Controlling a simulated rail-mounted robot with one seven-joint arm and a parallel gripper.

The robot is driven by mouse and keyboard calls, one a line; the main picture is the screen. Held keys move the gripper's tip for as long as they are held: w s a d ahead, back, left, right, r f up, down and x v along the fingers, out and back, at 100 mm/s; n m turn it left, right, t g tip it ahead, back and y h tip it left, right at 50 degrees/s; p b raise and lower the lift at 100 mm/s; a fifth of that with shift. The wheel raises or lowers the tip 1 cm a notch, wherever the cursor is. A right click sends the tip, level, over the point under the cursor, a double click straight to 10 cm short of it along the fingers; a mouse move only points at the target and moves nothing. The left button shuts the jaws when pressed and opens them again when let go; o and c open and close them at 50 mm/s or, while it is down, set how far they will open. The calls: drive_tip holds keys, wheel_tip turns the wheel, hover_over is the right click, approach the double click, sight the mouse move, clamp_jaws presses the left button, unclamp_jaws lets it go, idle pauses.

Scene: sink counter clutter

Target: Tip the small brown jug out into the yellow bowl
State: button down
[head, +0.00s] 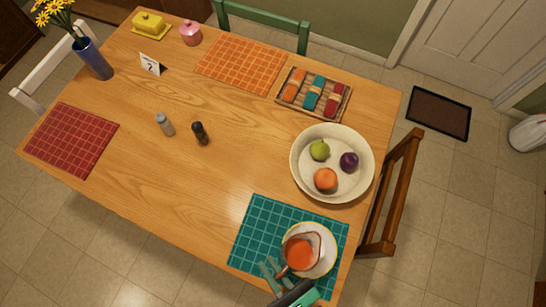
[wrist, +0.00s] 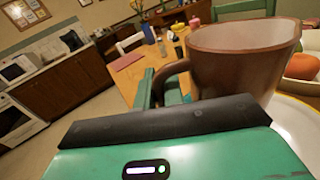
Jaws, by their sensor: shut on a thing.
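The small brown jug (head: 290,240) is over a white dish with a yellow rim (head: 331,262) at the lower right of the table; something orange shows inside its mouth. In the wrist view the jug (wrist: 235,70) looks about upright, its handle towards my gripper. My gripper (head: 277,270) is shut on the jug's handle; the fingers (wrist: 160,92) are partly hidden behind the handle and my gripper body. I cannot tell whether the jug touches the dish. No wholly yellow bowl shows; the yellow-rimmed dish (wrist: 300,122) also shows in the wrist view.
The dish is on a teal placemat (head: 256,232). A large cream bowl (head: 302,180) with fruit stands just behind. A tray of rolled cloths (head: 327,112), a pepper mill (head: 200,133) and a grey shaker (head: 165,124) are farther off. A wooden chair (head: 400,190) stands right.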

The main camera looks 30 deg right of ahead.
sight(287, 265)
drive_tip(key=d+r+m+t+h+p, duration=0.1)
drive_tip(key=r+m+p, duration=0.1)
drive_tip(key=m, duration=0.2)
drive_tip(key=d+r+m+h+p, duration=0.1)
drive_tip(key=r+m+p, duration=0.1)
drive_tip(key=m, duration=0.3)
drive_tip(key=d+r+m+t+h+p, duration=0.1)
drive_tip(key=r+m+p, duration=0.1)
drive_tip(key=m, duration=0.3)
drive_tip(key=shift+s+d+t, duration=0.25)
drive_tip(key=shift+t, duration=0.05)
drive_tip(key=m, duration=0.1)
drive_tip(key=d+m+h, duration=0.1)
drive_tip(key=m, duration=0.1)
drive_tip(key=d+m, duration=0.1)
drive_tip(key=shift+s+d+f+h, duration=0.2)
drive_tip(key=shift+d+f+h, duration=0.05)
drive_tip(key=shift+f+h, duration=0.15)
drive_tip(key=shift+r+p, duration=0.1)
drive_tip(key=shift+p, duration=0.2)
